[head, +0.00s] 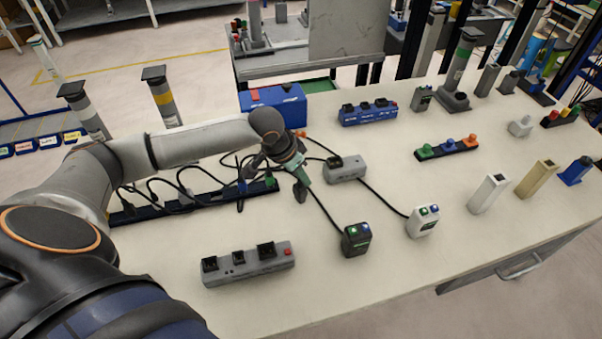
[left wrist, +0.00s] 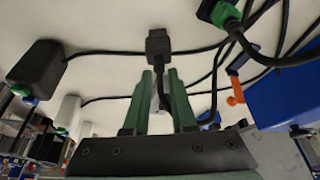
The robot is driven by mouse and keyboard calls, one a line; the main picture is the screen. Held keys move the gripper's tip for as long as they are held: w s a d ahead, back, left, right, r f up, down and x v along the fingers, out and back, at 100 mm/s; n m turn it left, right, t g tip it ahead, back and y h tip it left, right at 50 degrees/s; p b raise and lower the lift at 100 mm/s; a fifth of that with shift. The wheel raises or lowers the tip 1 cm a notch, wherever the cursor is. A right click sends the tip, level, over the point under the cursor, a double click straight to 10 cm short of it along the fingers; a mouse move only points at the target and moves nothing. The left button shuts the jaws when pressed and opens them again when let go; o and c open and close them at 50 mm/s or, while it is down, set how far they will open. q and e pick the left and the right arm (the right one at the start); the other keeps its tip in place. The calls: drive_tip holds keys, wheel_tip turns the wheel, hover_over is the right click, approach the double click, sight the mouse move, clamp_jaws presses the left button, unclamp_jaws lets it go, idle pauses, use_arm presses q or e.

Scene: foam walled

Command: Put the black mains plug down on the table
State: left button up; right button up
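My left gripper (head: 299,178) is over the middle of the table (head: 330,290). Its green fingers (left wrist: 163,88) are close together around the cord end of the black mains plug (left wrist: 158,42). The plug body sticks out past the fingertips, and its black cord runs back between them. In the head view the plug (head: 300,192) shows as a dark shape just below the fingers. Whether it touches the table cannot be told. My right gripper is in neither view.
A grey socket strip (head: 222,270) lies in front, and a long dark strip with cables (head: 200,198) at left. A grey block (head: 344,170), black adapter (head: 356,240) and white adapter (head: 422,221) stand to the right. A blue box (head: 276,101) is behind. Bare table lies between them.

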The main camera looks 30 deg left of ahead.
use_arm(q)
drive_tip(key=shift+o, duration=0.9)
drive_tip(key=shift+r, duration=0.15)
drive_tip(key=v, duration=1.2)
drive_tip(key=shift+p, duration=0.35)
